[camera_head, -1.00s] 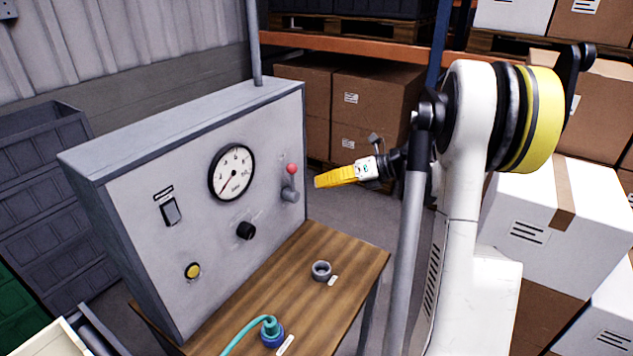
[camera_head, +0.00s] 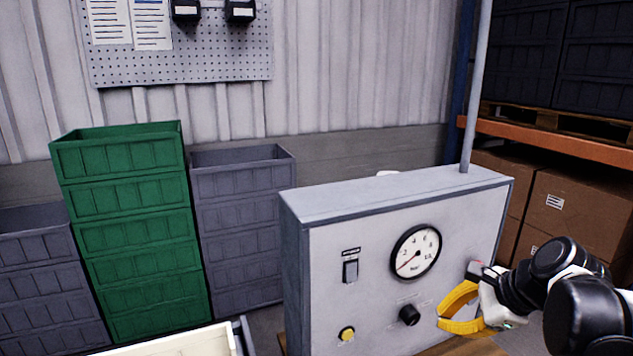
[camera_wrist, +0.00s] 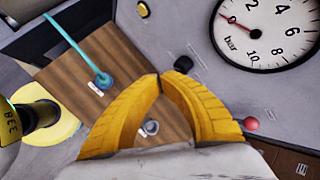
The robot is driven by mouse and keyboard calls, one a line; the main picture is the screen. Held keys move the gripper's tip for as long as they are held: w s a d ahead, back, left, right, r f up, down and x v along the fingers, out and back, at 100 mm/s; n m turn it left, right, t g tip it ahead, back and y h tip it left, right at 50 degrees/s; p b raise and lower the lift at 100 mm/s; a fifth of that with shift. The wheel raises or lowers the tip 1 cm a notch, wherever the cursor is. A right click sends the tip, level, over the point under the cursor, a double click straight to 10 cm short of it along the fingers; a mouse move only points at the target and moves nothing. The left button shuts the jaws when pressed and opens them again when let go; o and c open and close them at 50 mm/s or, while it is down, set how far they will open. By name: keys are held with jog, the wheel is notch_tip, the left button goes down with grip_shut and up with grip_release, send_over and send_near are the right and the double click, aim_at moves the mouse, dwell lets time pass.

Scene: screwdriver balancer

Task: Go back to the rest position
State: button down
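My gripper (camera_head: 441,318) is in front of the lower right part of the grey panel box (camera_head: 330,245). Its yellow fingers bow apart in the middle and meet at the tips, with nothing between them. In the wrist view my gripper (camera_wrist: 158,79) shows the same closed loop. The panel carries a round gauge (camera_head: 416,252), a black knob (camera_head: 409,315), a yellow button (camera_head: 347,334) and a switch (camera_head: 351,271).
Green crates (camera_head: 130,235) and grey crates (camera_head: 245,235) are stacked to the left. Cardboard boxes (camera_head: 560,200) stand on shelving at right.

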jog(key=s+a+f+n+h, duration=0.1)
jog(key=s+a+n+h, duration=0.1)
jog(key=s+n, duration=0.5)
jog(key=s+a+f+n+t+h, duration=0.1)
jog(key=s+a+n, duration=0.3)
jog(key=n, duration=0.8)
jog(key=s+h+b, duration=0.1)
jog(key=s, duration=0.1)
jog(key=shift+s+a+f, duration=0.15)
jog(key=shift+s+f, duration=0.2)
